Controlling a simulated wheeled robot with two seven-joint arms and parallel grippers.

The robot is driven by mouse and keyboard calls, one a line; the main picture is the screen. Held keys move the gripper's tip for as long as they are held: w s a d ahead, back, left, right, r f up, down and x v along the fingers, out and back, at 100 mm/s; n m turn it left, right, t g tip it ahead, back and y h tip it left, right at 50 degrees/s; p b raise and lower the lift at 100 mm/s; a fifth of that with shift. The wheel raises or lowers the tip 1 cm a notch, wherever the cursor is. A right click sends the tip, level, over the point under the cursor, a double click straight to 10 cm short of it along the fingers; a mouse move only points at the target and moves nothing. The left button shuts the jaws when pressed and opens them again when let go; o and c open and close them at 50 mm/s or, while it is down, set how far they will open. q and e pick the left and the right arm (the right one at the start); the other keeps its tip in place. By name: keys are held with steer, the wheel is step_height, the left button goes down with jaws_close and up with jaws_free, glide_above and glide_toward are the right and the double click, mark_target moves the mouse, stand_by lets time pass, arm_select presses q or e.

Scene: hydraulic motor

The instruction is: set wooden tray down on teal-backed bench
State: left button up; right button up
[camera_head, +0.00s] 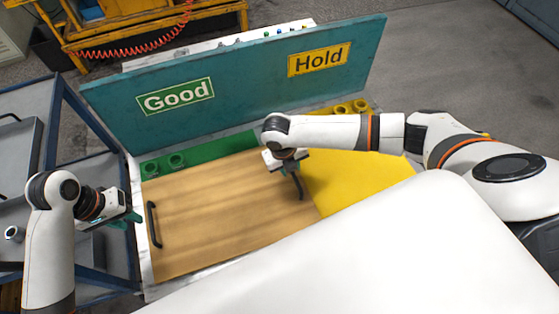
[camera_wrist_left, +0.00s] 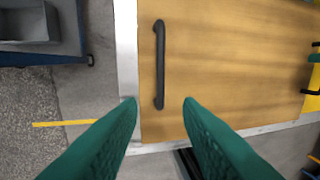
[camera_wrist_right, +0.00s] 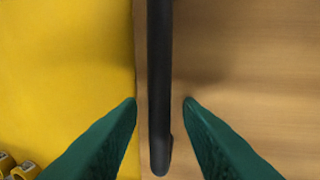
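The wooden tray (camera_head: 225,205) lies on the teal-backed bench, over the part in front of the "Good" sign (camera_head: 176,97). It has a black handle at each end: a left one (camera_head: 154,224) and a right one (camera_head: 298,185). My left gripper (camera_head: 132,217) is open and beside the left handle. My right gripper (camera_head: 290,172) is at the right handle. In the right wrist view the handle (camera_wrist_right: 159,90) runs between the open fingers (camera_wrist_right: 160,102), apart from both.
The teal back panel (camera_head: 240,75) stands behind the tray. A yellow area (camera_head: 365,182) under the "Hold" sign (camera_head: 318,61) is bare to the tray's right. A blue-framed cart (camera_head: 100,150) stands left of the bench. Several green and yellow cups line the panel's foot.

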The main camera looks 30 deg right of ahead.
steer(key=shift+a+r, duration=0.1)
steer(key=shift+r, duration=0.3)
arm_select(q)
steer(key=shift+a+r, duration=0.15)
steer(key=shift+r, duration=0.65)
arm_select(e)
step_height(320, 180, up, 11)
steer(key=a, duration=0.2)
steer(key=shift+w, duration=0.2)
